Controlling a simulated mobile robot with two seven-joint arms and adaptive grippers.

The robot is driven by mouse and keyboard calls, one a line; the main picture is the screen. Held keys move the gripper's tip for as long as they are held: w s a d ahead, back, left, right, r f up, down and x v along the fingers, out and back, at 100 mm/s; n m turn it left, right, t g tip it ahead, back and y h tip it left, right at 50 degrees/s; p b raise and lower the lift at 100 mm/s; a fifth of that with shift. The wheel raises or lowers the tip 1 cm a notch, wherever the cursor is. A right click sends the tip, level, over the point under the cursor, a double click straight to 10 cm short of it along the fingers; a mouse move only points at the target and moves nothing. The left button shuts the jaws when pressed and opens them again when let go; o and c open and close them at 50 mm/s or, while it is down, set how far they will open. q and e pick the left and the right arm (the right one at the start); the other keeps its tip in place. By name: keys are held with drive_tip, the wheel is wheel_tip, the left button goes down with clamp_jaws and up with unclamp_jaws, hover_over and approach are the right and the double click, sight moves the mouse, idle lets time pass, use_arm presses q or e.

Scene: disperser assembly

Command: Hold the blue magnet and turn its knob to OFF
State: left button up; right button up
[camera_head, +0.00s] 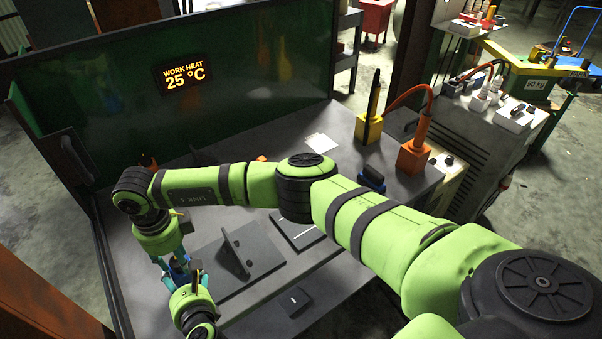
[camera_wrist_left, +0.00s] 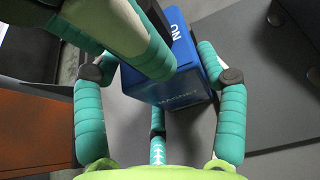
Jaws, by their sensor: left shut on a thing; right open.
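The blue magnet (camera_wrist_left: 185,88) is a small box with "MAGNET" on its near face and "ON" on its top. In the head view the magnet (camera_head: 180,272) shows only in part, at the table's left front. My left gripper (camera_head: 178,280) is shut on it, with teal fingers on both sides in the left wrist view (camera_wrist_left: 160,100). My right arm reaches across the table, and its gripper (camera_head: 166,262) is open above and against the magnet's top. Its thick teal finger (camera_wrist_left: 145,50) covers the knob, so I cannot see the knob's position.
An upright bracket plate (camera_head: 238,254) stands right of the magnet. A dark flat block (camera_head: 297,230) and a small black block (camera_head: 296,302) lie nearby. Another blue block (camera_head: 371,180), a yellow holder (camera_head: 369,128) and an orange holder (camera_head: 413,156) stand farther back. A green panel (camera_head: 110,110) closes the back.

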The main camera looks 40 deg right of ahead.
sight(177, 261)
drive_tip(key=m, duration=0.5)
drive_tip(key=shift+m, duration=0.4)
drive_tip(key=m, duration=0.6)
drive_tip(key=shift+s+a+f, duration=0.1)
wheel_tip(177, 261, up, 12)
drive_tip(key=s+d+f+m+y, duration=0.1)
drive_tip(key=d+f+m+y, duration=0.2)
drive_tip(key=d+f, duration=0.2)
drive_tip(key=s+d+f+m+y, duration=0.1)
drive_tip(key=d+f+m+y, duration=0.2)
drive_tip(key=d, duration=0.7)
drive_tip(key=s+d+f+m+y, duration=0.1)
drive_tip(key=d+f+m+y, duration=0.1)
drive_tip(key=d+f, duration=0.6)
drive_tip(key=shift+d+m+g+y, duration=0.2)
drive_tip(key=shift+m+g+y, duration=0.15)
drive_tip(key=shift+m, duration=0.55)
drive_tip(key=s+d+f+m, duration=0.1)
drive_tip(key=d, duration=0.2)
drive_tip(key=s+d+m+t, duration=0.1)
drive_tip(key=d, duration=0.2)
drive_tip(key=s+d+f+m+t, duration=0.1)
drive_tip(key=d, duration=0.2)
drive_tip(key=shift+s+d+f, duration=0.1)
drive_tip(key=shift+f, duration=0.2)
drive_tip(key=shift+s+d+f+t, duration=0.1)
drive_tip(key=shift+s+d+t, duration=0.15)
drive_tip(key=shift+d, duration=0.35)
